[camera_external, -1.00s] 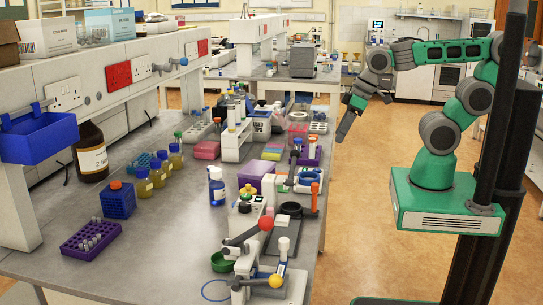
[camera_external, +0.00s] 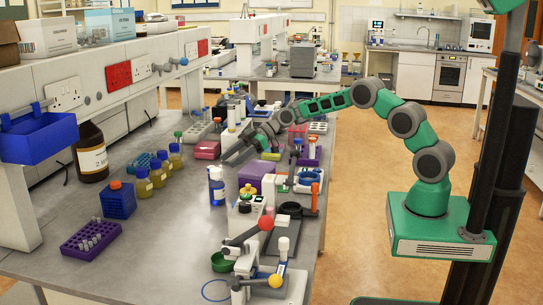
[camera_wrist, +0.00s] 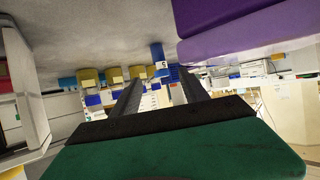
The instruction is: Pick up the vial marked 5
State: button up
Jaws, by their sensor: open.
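The purple box (camera_external: 252,174) stands close right of the vial and fills the upper right of the wrist view (camera_wrist: 235,30). Several yellow bottles with blue caps (camera_external: 158,176) stand to the left. A red-pink box (camera_external: 206,150) is near my gripper. Bare bench lies in front-left of the vial.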

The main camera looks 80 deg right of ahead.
jog(key=x, duration=0.2)
jog(key=p+x, duration=0.1)
jog(key=x, duration=0.1)
jog(key=p+x, duration=0.1)
jog(key=shift+w+a+r, duration=0.15)
jog(key=shift+w+a, duration=0.2)
jog(key=shift+a, duration=0.05)
jog(key=shift+w+a+f, duration=0.25)
jog(key=shift+w, duration=0.05)
jog(key=shift+c, duration=0.3)
grip_shut()
